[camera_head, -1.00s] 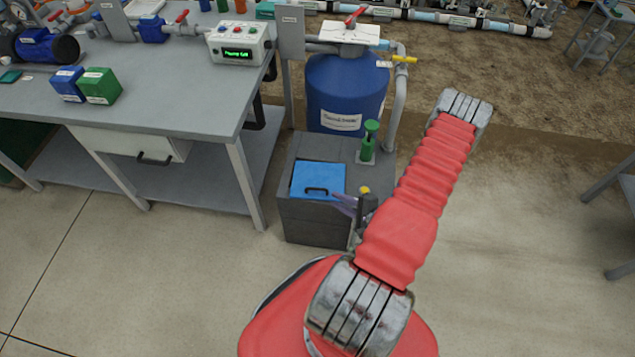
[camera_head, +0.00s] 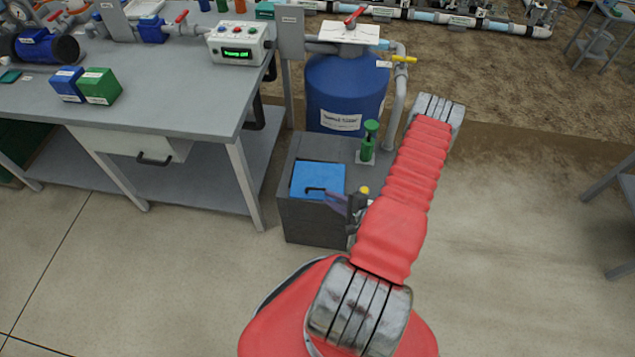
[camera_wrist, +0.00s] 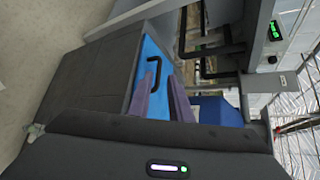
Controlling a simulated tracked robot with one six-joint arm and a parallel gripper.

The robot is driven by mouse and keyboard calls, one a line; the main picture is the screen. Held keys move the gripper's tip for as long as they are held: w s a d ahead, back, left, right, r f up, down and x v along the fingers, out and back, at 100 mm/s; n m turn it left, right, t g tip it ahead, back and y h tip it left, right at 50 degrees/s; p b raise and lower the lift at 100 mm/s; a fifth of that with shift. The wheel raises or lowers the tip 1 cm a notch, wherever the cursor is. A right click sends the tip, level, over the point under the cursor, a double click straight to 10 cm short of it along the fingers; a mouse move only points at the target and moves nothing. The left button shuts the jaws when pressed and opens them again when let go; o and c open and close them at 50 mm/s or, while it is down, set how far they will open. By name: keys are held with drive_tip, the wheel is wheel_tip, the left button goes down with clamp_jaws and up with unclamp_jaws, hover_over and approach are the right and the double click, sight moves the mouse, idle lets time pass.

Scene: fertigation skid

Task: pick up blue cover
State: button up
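The blue cover (camera_head: 318,176) lies flat on top of a dark grey box, with a black handle near its front edge. In the wrist view the blue cover (camera_wrist: 151,62) also shows, with its handle ahead of the fingertips. I cannot tell whether a finger touches the cover. My arm partly hides the right side of the box.
The grey box (camera_head: 310,222) stands beside a workbench (camera_head: 170,105). A green bottle-shaped fitting (camera_head: 368,145) stands on the box behind the gripper. A blue tank (camera_head: 340,95) with pipes rises behind. Open floor (camera_head: 520,240) lies to the right.

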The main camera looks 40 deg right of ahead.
sight(311, 189)
drive_tip(key=shift+x, duration=1.95)
drive_tip(key=shift+a+x, duration=0.1)
drive_tip(key=shift+x, duration=1.2)
drive_tip(key=shift+a+x, duration=0.15)
drive_tip(key=shift+x, duration=1.15)
drive_tip(key=shift+c, duration=0.5)
drive_tip(key=shift+s, duration=0.1)
clamp_jaws()
